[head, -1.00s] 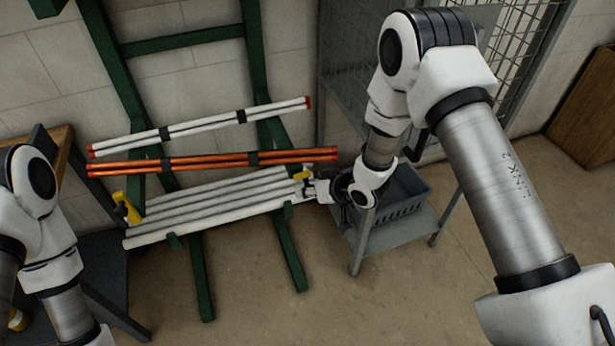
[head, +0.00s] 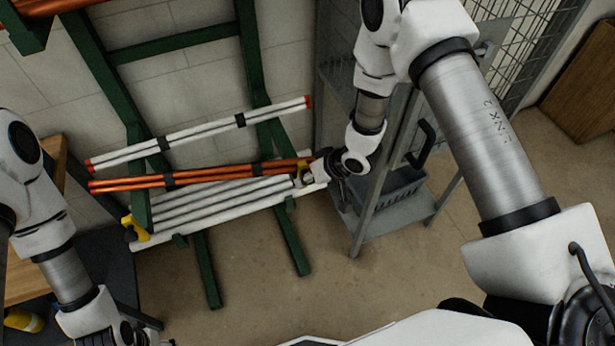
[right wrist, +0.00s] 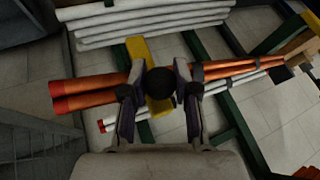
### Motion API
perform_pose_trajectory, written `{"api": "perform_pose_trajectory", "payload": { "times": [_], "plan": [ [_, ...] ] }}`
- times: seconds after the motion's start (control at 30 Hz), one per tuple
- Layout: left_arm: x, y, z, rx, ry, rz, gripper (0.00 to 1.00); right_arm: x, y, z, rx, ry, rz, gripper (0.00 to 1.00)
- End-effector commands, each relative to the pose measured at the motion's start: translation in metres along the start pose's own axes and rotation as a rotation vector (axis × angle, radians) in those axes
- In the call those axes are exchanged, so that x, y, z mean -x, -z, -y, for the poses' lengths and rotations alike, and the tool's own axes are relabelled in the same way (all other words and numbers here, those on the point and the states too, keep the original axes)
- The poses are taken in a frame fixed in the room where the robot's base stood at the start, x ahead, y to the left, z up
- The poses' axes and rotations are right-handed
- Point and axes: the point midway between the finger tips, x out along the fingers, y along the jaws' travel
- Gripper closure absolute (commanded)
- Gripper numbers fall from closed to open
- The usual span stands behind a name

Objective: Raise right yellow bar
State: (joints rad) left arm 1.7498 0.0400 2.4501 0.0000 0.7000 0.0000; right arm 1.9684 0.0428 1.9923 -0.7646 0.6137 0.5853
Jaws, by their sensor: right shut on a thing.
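The right yellow bar (head: 301,174) is at the right end of the stacked white tubes (head: 220,208) on the green rack. My right gripper (head: 314,173) is shut on it. In the right wrist view the yellow bar (right wrist: 139,52) runs between the fingers of the right gripper (right wrist: 160,100), partly hidden by the gripper. Another yellow bar (head: 136,229) is at the left end of the white tubes. My left gripper (head: 125,335) is at the bottom edge, partly cut off.
A grey cart with a bin (head: 395,192) stands close under my right arm. Red-capped white tubes (head: 200,133) hang above the orange ones. The green rack (head: 212,285) leans at the wall. A bench (head: 30,262) is at left. Floor before the rack is clear.

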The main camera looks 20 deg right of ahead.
Motion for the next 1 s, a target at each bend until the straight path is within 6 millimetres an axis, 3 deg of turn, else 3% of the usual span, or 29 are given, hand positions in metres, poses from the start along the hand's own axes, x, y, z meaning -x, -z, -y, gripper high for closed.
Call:
{"api": "perform_pose_trajectory", "payload": {
  "times": [0.47,0.5,0.53,0.57,0.87,1.0],
  "plan": [
    [0.001,0.0,0.0,0.0,0.0,0.0,0.47,0.002,0.006,0.001,0.003,0.002,-0.012,1.0],
    [0.002,0.0,0.0,0.0,0.0,0.0,0.47,0.002,0.006,0.001,0.003,0.002,-0.012,0.61],
    [0.002,0.0,0.0,0.0,0.0,0.0,0.47,0.002,0.006,0.001,0.003,0.002,-0.012,0.5],
    [0.002,0.0,0.0,0.0,0.0,0.0,0.47,0.002,0.005,0.001,0.003,0.002,-0.011,0.47],
    [0.001,0.0,0.0,0.0,0.0,0.0,0.47,0.002,0.003,0.001,0.001,0.001,-0.006,0.47],
    [0.001,0.0,0.0,0.0,0.0,0.0,0.47,0.018,0.004,0.0,-0.002,0.0,-0.007,0.47]
  ]
}}
